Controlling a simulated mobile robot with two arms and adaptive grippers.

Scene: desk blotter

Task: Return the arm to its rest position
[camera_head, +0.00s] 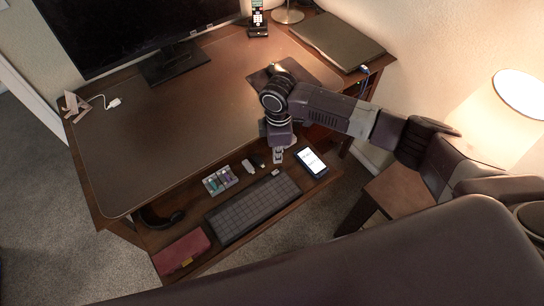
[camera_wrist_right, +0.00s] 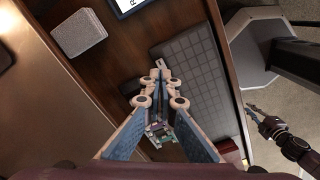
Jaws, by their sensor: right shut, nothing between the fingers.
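My right arm reaches in from the right in the head view. Its gripper (camera_head: 278,155) points down over the pulled-out keyboard tray (camera_head: 190,218), near the desk's front edge. In the wrist view the right gripper (camera_wrist_right: 160,88) has its fingertips together with nothing held. A small pale item (camera_wrist_right: 160,63) shows just past the tips, apparently lying on the tray. What seems to be my left arm's gripper (camera_wrist_right: 262,117) shows far off at the lower right of the wrist view, too small to read. It is not in the head view.
The tray holds a keyboard (camera_head: 252,208), a lit phone (camera_head: 311,162), a set of small colored items (camera_head: 220,180) and a red case (camera_head: 182,252). A monitor (camera_head: 140,30), a closed laptop (camera_head: 335,40) and a cordless phone (camera_head: 258,22) stand on the desk. The blotter's middle is clear.

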